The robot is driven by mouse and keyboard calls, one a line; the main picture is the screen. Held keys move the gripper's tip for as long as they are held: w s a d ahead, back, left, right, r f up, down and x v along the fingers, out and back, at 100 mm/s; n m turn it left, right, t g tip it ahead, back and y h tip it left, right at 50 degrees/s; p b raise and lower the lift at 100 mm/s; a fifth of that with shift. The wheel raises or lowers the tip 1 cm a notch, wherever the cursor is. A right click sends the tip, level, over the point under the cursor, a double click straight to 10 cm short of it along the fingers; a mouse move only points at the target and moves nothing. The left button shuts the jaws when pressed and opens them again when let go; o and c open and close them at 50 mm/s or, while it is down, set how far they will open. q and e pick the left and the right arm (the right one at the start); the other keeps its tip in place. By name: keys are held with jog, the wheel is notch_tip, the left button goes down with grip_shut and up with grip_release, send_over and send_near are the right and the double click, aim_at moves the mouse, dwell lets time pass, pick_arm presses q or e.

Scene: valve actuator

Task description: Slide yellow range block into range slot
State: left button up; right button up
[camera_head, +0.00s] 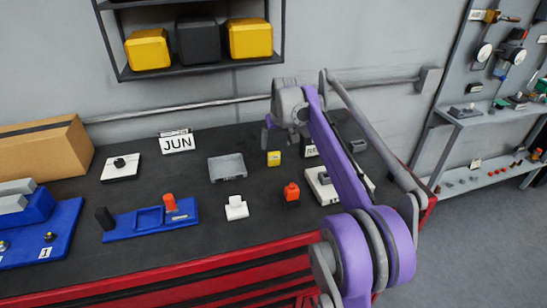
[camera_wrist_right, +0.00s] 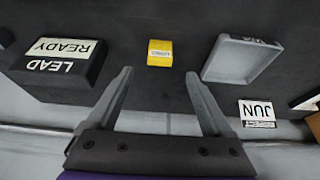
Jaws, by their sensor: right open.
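A small yellow block (camera_head: 274,158) with a white label lies on the dark bench top, right of the grey tray. In the right wrist view the yellow block (camera_wrist_right: 160,48) sits beyond the fingertips, roughly centred between them, and nothing touches it. My right gripper (camera_wrist_right: 158,75) is open and empty; in the head view it is partly hidden by its own arm, just behind the block. A blue fixture (camera_head: 125,233) at the front left has square recesses, an orange peg and a black block. I cannot tell which recess is the range slot. My left gripper is not in view.
A black LEAD READY block (camera_wrist_right: 55,62) is at the wrist view's left. A cardboard box (camera_head: 45,148) stands at the left.

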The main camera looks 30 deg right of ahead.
aim_at(274, 153)
jog(key=x, duration=0.8)
jog(key=shift+f, duration=0.2)
grip_shut()
